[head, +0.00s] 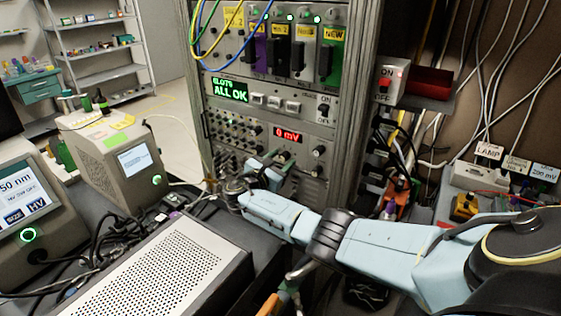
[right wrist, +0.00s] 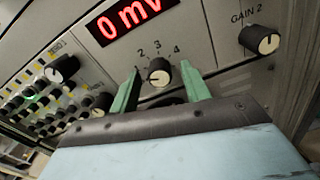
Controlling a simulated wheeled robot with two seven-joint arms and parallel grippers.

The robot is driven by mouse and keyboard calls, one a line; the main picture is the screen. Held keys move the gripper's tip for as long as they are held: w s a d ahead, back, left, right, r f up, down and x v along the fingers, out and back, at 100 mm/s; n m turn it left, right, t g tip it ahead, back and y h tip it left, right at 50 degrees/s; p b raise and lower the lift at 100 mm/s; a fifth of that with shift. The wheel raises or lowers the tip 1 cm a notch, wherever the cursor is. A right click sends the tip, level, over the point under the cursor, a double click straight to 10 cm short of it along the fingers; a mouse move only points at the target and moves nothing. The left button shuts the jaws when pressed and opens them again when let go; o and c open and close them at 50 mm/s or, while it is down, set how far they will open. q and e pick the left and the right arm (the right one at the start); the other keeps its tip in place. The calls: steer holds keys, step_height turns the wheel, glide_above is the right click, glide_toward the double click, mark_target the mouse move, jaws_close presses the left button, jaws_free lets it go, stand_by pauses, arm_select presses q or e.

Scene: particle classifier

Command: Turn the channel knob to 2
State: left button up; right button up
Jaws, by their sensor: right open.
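The channel knob (right wrist: 158,74) is a small black knob with a pale face, below the red 0 mV display, with the numbers 2, 3 and 4 readable around it. Where its pointer sits is too small to tell. My right gripper (right wrist: 160,69) is open, with one green finger on each side of the knob. I cannot tell whether the fingers touch it. In the head view my right gripper (head: 264,170) is at the rack's lower panel and hides the channel knob. My left gripper is not in view.
The 0 mV display (head: 288,135) is just above my gripper. The GAIN 2 knob (right wrist: 259,40) is to the right, and other small knobs (right wrist: 62,68) are to the left. A perforated metal box (head: 160,270) stands in front on the left. Cables hang on the right.

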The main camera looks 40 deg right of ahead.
steer(key=c, duration=1)
steer(key=shift+m, duration=0.3)
steer(key=m+b, duration=0.2)
steer(key=m, duration=0.2)
steer(key=shift+m+b, duration=1.3)
steer(key=shift+m, duration=0.8)
steer(key=o, duration=1)
